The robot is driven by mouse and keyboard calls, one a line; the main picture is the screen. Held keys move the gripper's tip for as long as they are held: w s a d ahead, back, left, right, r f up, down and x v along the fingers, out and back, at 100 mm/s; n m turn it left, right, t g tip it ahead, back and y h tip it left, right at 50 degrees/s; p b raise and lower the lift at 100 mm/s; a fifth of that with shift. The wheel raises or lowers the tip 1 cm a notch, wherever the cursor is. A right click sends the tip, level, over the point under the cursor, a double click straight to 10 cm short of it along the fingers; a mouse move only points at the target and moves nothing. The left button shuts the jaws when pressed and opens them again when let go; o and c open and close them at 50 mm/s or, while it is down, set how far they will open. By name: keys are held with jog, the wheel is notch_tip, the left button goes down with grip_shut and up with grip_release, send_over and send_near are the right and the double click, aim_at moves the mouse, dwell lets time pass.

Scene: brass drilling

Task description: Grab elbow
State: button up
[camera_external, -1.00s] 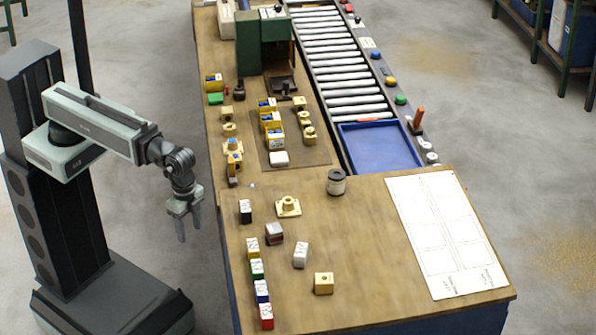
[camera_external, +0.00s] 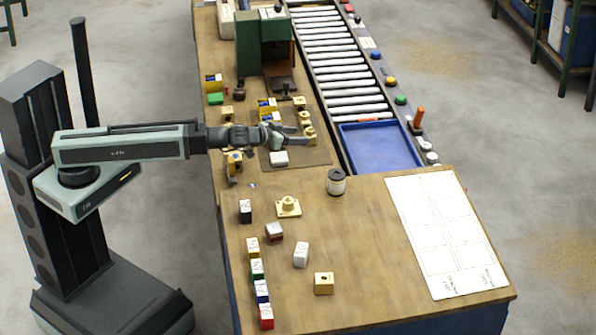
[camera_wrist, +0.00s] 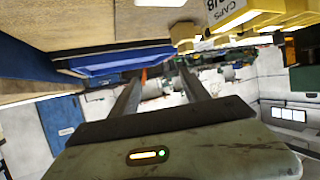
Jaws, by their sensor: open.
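Several small brass fittings stand on the bench; they are too small for me to tell which one is the elbow. In the external view, one brass fitting (camera_external: 309,131) is at the right edge of the dark mat, close to my fingertips. Another fitting (camera_external: 305,117) stands just behind it. My gripper (camera_external: 303,138) is stretched out over the mat, with its jaws open and nothing seen between them. Whether it touches the near fitting I cannot tell. In the wrist view, the two fingers (camera_wrist: 160,75) are apart, and no fitting is clearly seen between them.
A white block (camera_external: 278,159) lies on the mat (camera_external: 310,155) in front of my gripper. Yellow bins (camera_external: 267,104) stand behind my wrist. The blue tray (camera_external: 380,147) and roller conveyor (camera_external: 330,62) are to the right. A flanged brass piece (camera_external: 288,206) and several marked blocks sit nearer.

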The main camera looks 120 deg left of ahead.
send_near(308, 131)
jog(key=shift+w+a+f+n+g, duration=0.1)
jog(key=shift+w+a+n+g, duration=0.1)
jog(key=shift+a, duration=0.2)
jog(key=shift+w+a+f+n+g, duration=0.1)
jog(key=shift+w+a+n+g, duration=0.1)
jog(key=shift+a, duration=0.2)
jog(key=b+x, duration=0.3)
jog(key=x, duration=0.4)
jog(key=shift+w+a+f+b, duration=0.15)
jog(key=shift+a+f+b, duration=0.05)
jog(key=shift+a+b, duration=0.15)
jog(key=shift+d+r, duration=0.1)
grip_shut()
